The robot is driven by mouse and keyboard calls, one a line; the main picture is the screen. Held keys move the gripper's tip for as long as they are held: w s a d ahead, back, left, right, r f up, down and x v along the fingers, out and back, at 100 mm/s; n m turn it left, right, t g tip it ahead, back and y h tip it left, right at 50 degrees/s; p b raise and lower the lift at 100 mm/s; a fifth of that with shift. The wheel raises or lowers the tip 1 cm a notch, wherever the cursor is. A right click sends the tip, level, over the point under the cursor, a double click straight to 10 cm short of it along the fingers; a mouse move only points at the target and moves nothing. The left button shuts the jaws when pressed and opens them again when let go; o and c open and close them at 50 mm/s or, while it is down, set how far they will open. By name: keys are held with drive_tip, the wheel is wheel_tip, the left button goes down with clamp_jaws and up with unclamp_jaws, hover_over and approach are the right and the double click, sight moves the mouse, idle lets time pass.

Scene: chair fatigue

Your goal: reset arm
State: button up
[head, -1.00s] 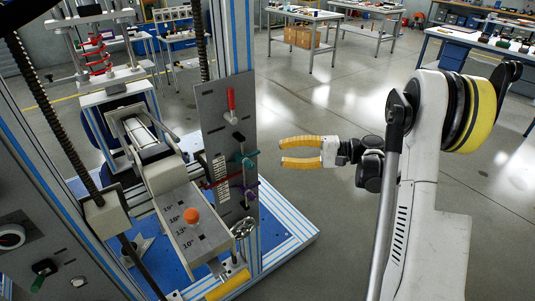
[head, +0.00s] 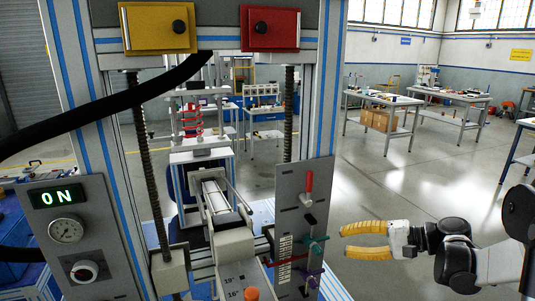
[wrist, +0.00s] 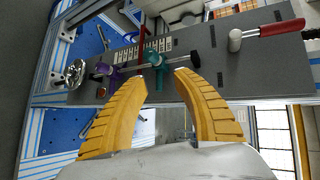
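My gripper (head: 345,241) has two yellow ribbed fingers, held apart with nothing between them. In the head view it is just right of the grey lever panel (head: 291,204), pointing left. In the wrist view my open gripper (wrist: 162,95) faces the same panel (wrist: 190,90). The panel carries a red-handled lever (head: 308,184), which also shows in the wrist view (wrist: 268,29), a teal handle (head: 315,243) and a purple handle (head: 312,279). In the wrist view the teal handle (wrist: 153,62) lies beyond the fingertips; I cannot tell any contact.
The test machine's blue-striped frame (head: 328,80) stands left of my arm. An orange knob (head: 252,293) is low in front.

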drive_tip(key=s+a+r+n+g+h, duration=0.15)
drive_tip(key=s+a+h, duration=0.25)
drive_tip(key=s, duration=0.4)
drive_tip(key=s+a+r+n+t+h, duration=0.1)
drive_tip(key=s+a+n+h, duration=0.1)
drive_tip(key=s+a+h, duration=0.35)
drive_tip(key=s+d+f+n+t+h, duration=0.1)
drive_tip(key=s+d+n+h, duration=0.1)
drive_tip(key=s, duration=0.8)
drive_tip(key=shift+d+n+h, duration=0.35)
drive_tip(key=shift+d+n, duration=0.3)
drive_tip(key=shift+d, duration=0.55)
drive_tip(key=shift+s, duration=0.1)
